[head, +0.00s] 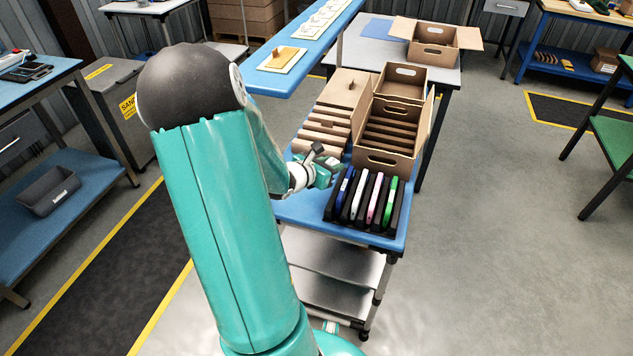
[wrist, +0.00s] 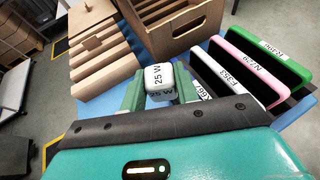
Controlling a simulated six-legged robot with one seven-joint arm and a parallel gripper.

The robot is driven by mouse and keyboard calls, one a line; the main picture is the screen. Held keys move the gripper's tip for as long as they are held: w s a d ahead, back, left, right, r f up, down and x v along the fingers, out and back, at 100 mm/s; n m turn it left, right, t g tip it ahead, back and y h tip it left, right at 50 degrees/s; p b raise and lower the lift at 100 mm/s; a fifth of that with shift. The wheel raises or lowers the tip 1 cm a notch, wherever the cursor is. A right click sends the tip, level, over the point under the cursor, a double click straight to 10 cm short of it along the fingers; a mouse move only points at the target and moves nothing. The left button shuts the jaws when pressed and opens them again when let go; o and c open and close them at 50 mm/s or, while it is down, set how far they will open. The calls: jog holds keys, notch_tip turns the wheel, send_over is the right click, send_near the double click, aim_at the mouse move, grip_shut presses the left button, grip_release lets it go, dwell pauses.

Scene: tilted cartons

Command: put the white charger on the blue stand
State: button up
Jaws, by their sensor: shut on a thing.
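The white charger (wrist: 158,76), a small block marked "25 W", sits between the two green fingers of my gripper (wrist: 159,90) in the wrist view. My gripper is shut on it. In the head view my gripper (head: 325,172) is over the left part of the blue trolley top (head: 300,208), left of a black rack; the charger cannot be made out there. A long raised blue surface (head: 290,78) at the upper middle carries pale plates, one with a yellow-brown piece. I cannot tell which blue thing is the blue stand.
The black rack (head: 362,228) holds upright devices with coloured edges. A slotted wooden block (head: 322,128) and an open divided carton (head: 384,160) stand behind my gripper. Another open carton (head: 434,52) is on the grey table.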

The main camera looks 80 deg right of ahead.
send_over(314, 194)
notch_tip(314, 194, down, 6)
jog(key=shift+s+d+r, duration=0.1)
jog(key=shift+s+r, duration=0.05)
jog(key=shift+r, duration=0.1)
jog(key=shift+w+f, duration=0.2)
jog(key=shift+f, duration=1.5)
jog(key=shift+f, duration=0.15)
jog(key=o, duration=1)
jog(key=shift+r, duration=0.2)
jog(key=v, duration=1.2)
